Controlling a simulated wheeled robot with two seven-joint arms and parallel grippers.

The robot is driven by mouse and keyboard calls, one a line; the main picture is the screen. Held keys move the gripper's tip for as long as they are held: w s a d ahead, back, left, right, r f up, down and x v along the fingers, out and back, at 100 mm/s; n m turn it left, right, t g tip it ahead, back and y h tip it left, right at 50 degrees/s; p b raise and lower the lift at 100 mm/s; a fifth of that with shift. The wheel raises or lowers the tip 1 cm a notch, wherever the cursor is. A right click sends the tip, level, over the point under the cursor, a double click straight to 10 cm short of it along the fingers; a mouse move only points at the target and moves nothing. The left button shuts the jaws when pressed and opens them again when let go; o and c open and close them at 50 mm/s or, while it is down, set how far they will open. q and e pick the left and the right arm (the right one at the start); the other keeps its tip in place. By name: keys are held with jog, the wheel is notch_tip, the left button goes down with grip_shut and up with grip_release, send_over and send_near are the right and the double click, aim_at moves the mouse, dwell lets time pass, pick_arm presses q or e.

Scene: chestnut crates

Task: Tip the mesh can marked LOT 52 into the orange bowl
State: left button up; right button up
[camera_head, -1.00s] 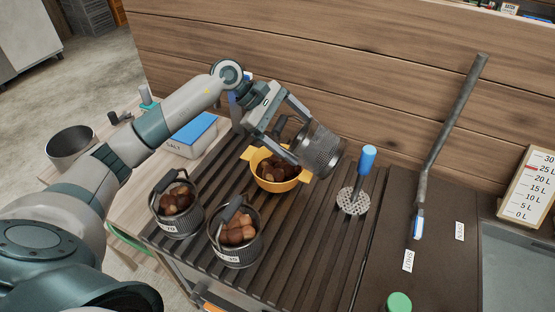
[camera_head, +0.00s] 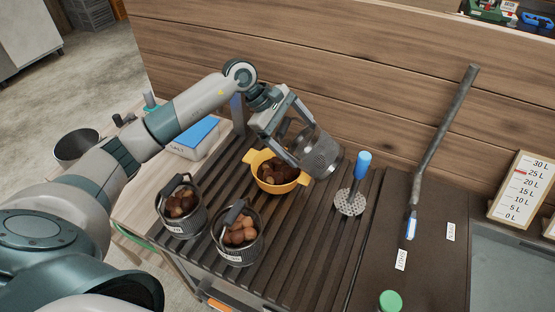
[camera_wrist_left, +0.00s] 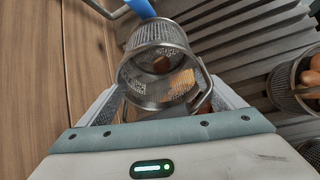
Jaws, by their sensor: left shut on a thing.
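My left gripper (camera_head: 301,140) is shut on a mesh can (camera_head: 320,158), holding it steeply tilted just above the right side of the orange bowl (camera_head: 283,188). Its closed end points right, and its mouth side is toward the bowl. I cannot see its label. The left wrist view shows the held can (camera_wrist_left: 158,35) close up, with a brown chestnut (camera_wrist_left: 162,64) visible in or through it. Chestnuts (camera_head: 276,171) lie in the bowl. My right gripper is not in view.
Two other labelled mesh cans of chestnuts stand upright, one on the left (camera_head: 186,226) and one nearer (camera_head: 238,252). A blue-handled masher (camera_head: 351,200) stands right of the bowl. A blue-lidded salt box (camera_head: 195,140) is behind left. Slats between are clear.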

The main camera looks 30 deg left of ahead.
aim_at(315, 130)
pick_arm(q)
jog(key=shift+d+r+y+p, duration=0.4)
jog(key=shift+r+y+p, duration=0.35)
jog(key=shift+p, duration=1.6)
jog(key=d+y, duration=0.1)
jog(key=d+g+y, duration=0.1)
jog(key=y, duration=0.1)
jog(key=shift+w+d+r, duration=0.2)
jog(key=shift+w+d, duration=0.15)
jog(key=shift+d, duration=0.05)
jog(key=shift+d+r+y+p, duration=0.15)
jog(key=shift+d+y+p, duration=0.1)
jog(key=shift+p, duration=0.05)
jog(key=shift+y, duration=0.8)
jog(key=r+p, duration=0.1)
jog(key=r, duration=0.2)
jog(key=d+r+p, duration=0.1)
jog(key=r, duration=0.1)
jog(key=r+p, duration=0.1)
jog(key=r, duration=0.2)
jog(key=shift+w+d+r, duration=0.2)
jog(key=shift+d+r, duration=0.15)
jog(key=shift+w+d+r+m+g+y+p, duration=0.15)
jog(key=shift+d+r+g+y+p, duration=0.1)
jog(key=shift+d+r+y, duration=0.6)
jog(key=shift+w+d+r+m+g+y+p, duration=0.2)
jog(key=shift+d+r+y, duration=0.35)
jog(key=shift+d+y, duration=0.45)
jog(key=shift+s, duration=0.1)
